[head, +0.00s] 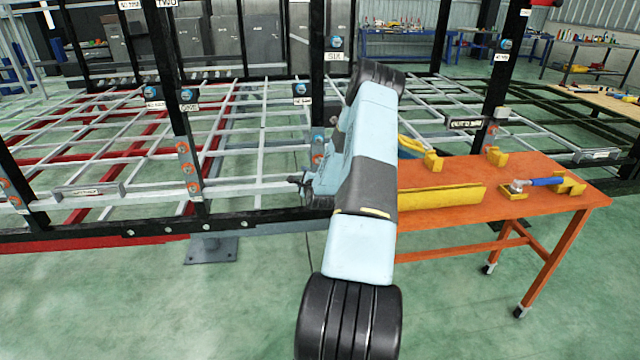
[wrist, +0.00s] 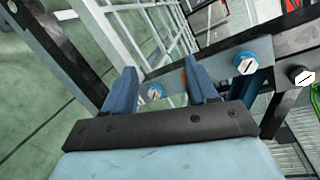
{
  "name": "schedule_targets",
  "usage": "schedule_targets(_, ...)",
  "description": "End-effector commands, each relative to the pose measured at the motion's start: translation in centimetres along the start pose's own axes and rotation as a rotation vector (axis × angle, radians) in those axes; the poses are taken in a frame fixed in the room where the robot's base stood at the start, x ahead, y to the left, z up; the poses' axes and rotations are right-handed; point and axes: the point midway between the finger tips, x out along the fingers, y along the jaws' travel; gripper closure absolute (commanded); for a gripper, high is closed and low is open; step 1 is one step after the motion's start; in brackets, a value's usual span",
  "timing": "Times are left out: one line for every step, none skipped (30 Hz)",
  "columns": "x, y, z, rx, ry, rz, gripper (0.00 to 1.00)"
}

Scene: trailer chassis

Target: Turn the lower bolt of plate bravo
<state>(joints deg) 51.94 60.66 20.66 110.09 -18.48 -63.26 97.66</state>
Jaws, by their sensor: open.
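The name of plate bravo cannot be read on any plate. In the head view my gripper (head: 299,184) is beside a black post, near a grey plate (head: 319,147) partly hidden by my arm. In the wrist view my gripper (wrist: 160,83) has its two blue fingers apart with nothing held between them. Beyond the fingers is a grey plate (wrist: 222,66). The gap from fingertips to bolt cannot be judged.
Another grey plate (head: 189,170) with bolts is on a post to the left. An orange table (head: 540,181) stands right, holding a yellow block (head: 440,198) and a blue-handled tool (head: 540,182). The black chassis rail (head: 150,228) runs below the posts. Green floor in front is clear.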

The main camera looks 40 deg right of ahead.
Motion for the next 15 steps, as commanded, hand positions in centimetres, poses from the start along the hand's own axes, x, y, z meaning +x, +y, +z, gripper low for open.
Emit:
schedule_targets(-0.1,1.3,-1.8,0.060,0.015,-0.026,0.43)
schedule_targets(-0.1,2.0,-2.6,0.095,0.020,-0.044,0.43)
schedule_targets(-0.3,2.7,-3.8,0.141,0.027,-0.071,0.43)
schedule_targets(-0.4,3.3,-4.6,0.175,0.031,-0.090,0.43)
schedule_targets(-0.5,3.8,-5.4,0.206,0.036,-0.109,0.43)
schedule_targets(-0.7,4.4,-6.3,0.246,0.042,-0.134,0.43)
schedule_targets(-0.9,4.9,-7.0,0.275,0.045,-0.151,0.43)
schedule_targets(-1.1,5.3,-7.6,0.300,0.049,-0.168,0.43)
schedule_targets(-1.3,5.8,-8.3,0.331,0.053,-0.188,0.43)
schedule_targets(-1.4,6.2,-8.8,0.351,0.055,-0.201,0.43)
schedule_targets(-1.6,6.5,-9.2,0.369,0.057,-0.213,0.43)
schedule_targets(-1.8,6.8,-9.8,0.389,0.060,-0.228,0.43)
schedule_targets(-1.9,7.0,-10.0,0.402,0.061,-0.237,0.43)
schedule_targets(-2.0,7.1,-10.2,0.413,0.062,-0.244,0.43)
schedule_targets(-2.0,7.3,-10.5,0.423,0.062,-0.253,0.43)
